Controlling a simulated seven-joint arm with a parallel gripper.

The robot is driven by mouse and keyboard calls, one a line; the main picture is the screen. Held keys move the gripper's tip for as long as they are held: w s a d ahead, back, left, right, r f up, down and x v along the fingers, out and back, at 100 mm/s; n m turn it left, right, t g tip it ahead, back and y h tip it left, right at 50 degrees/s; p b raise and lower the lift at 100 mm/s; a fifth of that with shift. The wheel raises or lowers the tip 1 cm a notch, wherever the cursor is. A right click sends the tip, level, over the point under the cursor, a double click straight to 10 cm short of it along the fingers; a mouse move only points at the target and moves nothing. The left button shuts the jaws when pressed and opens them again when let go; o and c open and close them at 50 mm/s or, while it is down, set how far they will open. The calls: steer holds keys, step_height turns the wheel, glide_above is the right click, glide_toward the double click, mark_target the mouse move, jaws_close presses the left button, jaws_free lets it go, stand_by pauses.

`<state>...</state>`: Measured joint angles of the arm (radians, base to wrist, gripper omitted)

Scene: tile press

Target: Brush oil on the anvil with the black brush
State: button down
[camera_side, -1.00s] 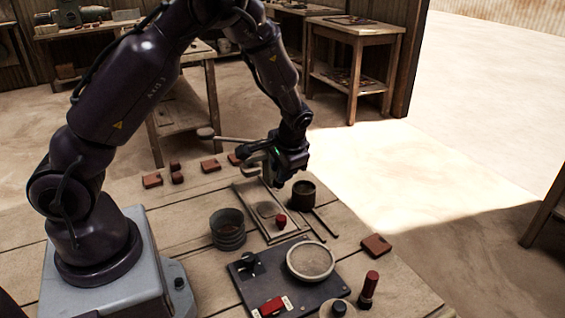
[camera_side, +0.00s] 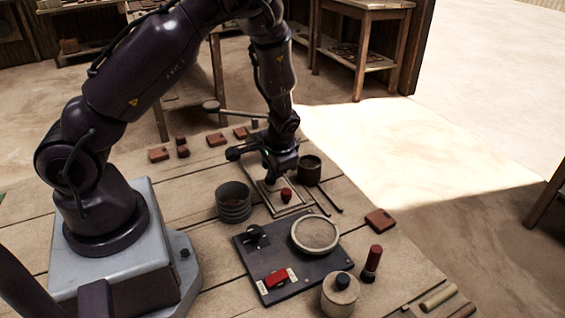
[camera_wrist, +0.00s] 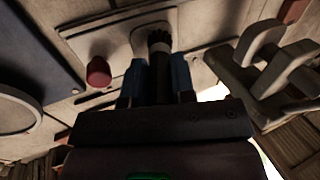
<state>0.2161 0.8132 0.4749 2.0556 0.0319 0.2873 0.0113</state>
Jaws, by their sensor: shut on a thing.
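My gripper (camera_side: 270,178) is shut on the black brush, low over a pale framed plate (camera_side: 262,199) on the table. In the wrist view the brush (camera_wrist: 158,45) stands between the blue fingers of my gripper (camera_wrist: 158,80). Its tip overlaps a pale round disc (camera_wrist: 143,38), which looks like the anvil. I cannot tell whether the tip touches it. My gripper hides most of the disc in the side view. A small red knob (camera_side: 287,194) stands beside it, also in the wrist view (camera_wrist: 98,72).
A dark cup (camera_side: 309,170) stands right of my gripper. A ribbed tin (camera_side: 233,204) stands to the left. A long lever (camera_side: 245,112) lies behind. In front is a dark board (camera_side: 262,262) with a pale ring dish (camera_side: 316,250) and a red switch (camera_side: 276,277). Thin rods (camera_side: 319,202) lie nearby.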

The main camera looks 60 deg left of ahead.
steer(key=s, duration=0.2)
steer(key=shift+s, duration=0.3)
steer(key=shift+w, duration=3.3)
steer(key=shift+s+d, duration=0.2)
steer(key=shift+s, duration=0.25)
steer(key=shift+s+d, duration=0.2)
steer(key=shift+s, duration=2.55)
steer(key=shift+w, duration=3.1)
step_height(320, 180, up, 8)
steer(key=shift+a+f, duration=0.5)
steer(key=shift+a, duration=0.35)
